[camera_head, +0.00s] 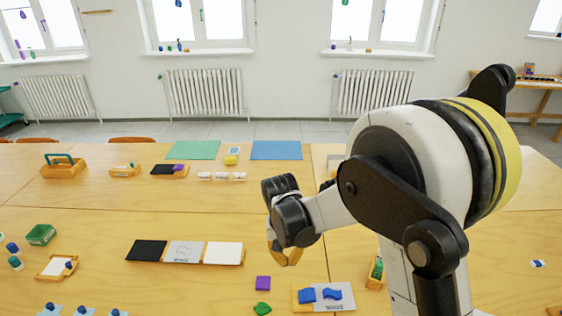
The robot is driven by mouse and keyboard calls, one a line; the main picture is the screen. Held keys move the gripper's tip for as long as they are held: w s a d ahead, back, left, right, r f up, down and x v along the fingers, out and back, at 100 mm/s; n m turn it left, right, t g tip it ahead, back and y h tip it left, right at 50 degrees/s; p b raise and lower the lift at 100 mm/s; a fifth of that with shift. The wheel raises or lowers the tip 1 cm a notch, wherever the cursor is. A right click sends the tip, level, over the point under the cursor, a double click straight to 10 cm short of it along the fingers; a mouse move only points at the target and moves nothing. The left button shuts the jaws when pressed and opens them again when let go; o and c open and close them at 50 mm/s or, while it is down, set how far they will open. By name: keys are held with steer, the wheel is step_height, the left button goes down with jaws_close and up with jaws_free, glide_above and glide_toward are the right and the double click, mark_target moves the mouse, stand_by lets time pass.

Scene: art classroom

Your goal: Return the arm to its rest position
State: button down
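My arm rises at the right of the head view, bent at a large white, black and yellow joint. My gripper (283,257) hangs from its end over the middle of the wooden table (90,221).
A row of black, grey and white panels (183,251) lies left of my gripper. A purple block (263,283), a green piece (262,308) and a board with blue pieces (334,306) lie below. Green (194,150) and blue (276,150) mats lie farther back.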

steer(key=s+d+r+t+y+b, duration=0.1)
steer(key=s+d+r+t, duration=0.1)
steer(key=s+d+r, duration=0.3)
steer(key=s+d+r+t, duration=0.1)
steer(key=d+r, duration=0.2)
steer(key=r, duration=0.5)
steer(key=s+d+r+t+b, duration=0.1)
steer(key=s+d+r+t, duration=0.2)
steer(key=s+d, duration=0.4)
steer(key=shift+s+d+r+t, duration=0.3)
steer(key=shift+s+r+t, duration=0.15)
steer(key=shift+s, duration=1.55)
